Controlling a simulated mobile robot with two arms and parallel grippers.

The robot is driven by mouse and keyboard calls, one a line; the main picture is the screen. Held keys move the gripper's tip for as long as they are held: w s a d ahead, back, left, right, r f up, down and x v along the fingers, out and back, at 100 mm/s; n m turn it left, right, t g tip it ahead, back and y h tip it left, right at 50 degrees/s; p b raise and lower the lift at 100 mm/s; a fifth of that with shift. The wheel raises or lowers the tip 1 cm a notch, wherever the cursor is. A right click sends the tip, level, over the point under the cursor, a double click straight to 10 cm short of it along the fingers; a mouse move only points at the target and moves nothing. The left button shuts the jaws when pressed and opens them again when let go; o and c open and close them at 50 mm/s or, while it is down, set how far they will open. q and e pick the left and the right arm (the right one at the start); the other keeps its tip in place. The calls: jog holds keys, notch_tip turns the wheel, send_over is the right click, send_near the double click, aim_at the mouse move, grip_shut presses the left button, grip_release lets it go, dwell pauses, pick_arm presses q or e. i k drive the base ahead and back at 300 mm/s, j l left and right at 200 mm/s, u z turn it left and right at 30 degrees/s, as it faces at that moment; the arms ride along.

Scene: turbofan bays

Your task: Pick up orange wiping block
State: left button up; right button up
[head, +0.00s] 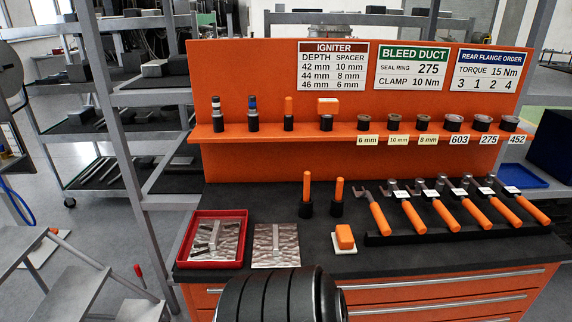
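An orange block (345,236) sits on a flat white pad (347,246) on the dark bench top. It lies right of the metal plate and left of the row of orange-handled tools. A second, smaller cream and orange block (328,105) stands on a dark holder on the orange shelf above. I cannot tell from its look what that one is. Neither of my grippers shows in the head view, and nothing is seen touching either block.
Left of the block are a red tray (243,257) with metal parts and a patterned metal plate (276,233). Two orange-handled pegs (307,188) stand behind it. A rack of wrench-like tools (412,216) is to the right. Bare bench (260,200) lies behind the plate.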

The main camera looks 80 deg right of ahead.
aim_at(343, 241)
jog(key=z, duration=4.7)
